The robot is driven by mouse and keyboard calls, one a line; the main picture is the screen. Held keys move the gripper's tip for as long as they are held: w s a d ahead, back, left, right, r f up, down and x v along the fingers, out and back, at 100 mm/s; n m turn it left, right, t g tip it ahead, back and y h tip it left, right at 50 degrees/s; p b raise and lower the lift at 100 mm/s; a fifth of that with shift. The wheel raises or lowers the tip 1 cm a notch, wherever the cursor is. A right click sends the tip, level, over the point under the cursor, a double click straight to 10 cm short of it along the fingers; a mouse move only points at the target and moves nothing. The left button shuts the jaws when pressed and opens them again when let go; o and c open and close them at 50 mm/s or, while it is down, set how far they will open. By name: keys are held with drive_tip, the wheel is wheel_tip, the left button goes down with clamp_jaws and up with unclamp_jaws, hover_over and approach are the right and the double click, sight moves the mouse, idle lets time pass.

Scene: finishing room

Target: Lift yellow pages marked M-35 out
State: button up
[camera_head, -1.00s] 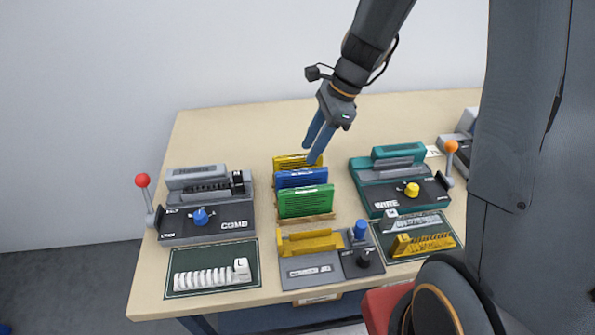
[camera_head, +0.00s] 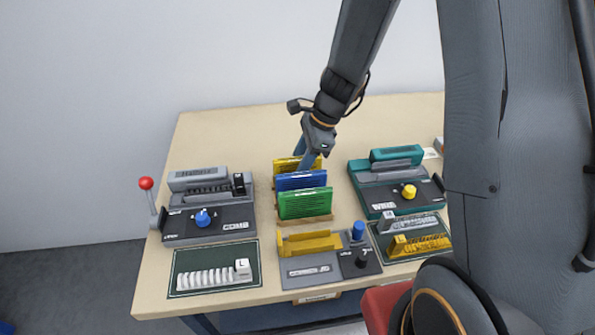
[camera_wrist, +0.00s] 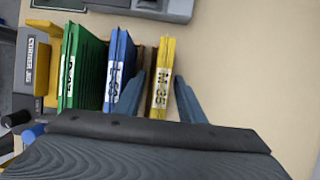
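The yellow pages (camera_head: 284,165) stand at the back of a wooden rack, behind the blue and green sets. In the wrist view, the yellow pages (camera_wrist: 163,72) show a white label reading M-35 on their edge. My gripper (camera_head: 304,162) is down at the yellow pages. In the wrist view, my gripper (camera_wrist: 158,80) is open, with one finger on each side of the yellow pages and a visible gap on the right. The left finger is between the yellow and blue pages. The lower part of the yellow pages is hidden in the head view.
Blue pages (camera_head: 301,181) and green pages (camera_head: 305,204) stand in front in the rack (camera_head: 308,219). A grey COMB machine (camera_head: 228,218) is left, a teal WIRE machine (camera_head: 376,195) right. A grey and yellow device (camera_head: 308,270) is in front. The table behind is clear.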

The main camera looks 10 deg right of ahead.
drive_tip(key=shift+f, duration=0.25)
idle(0.4)
clamp_jaws()
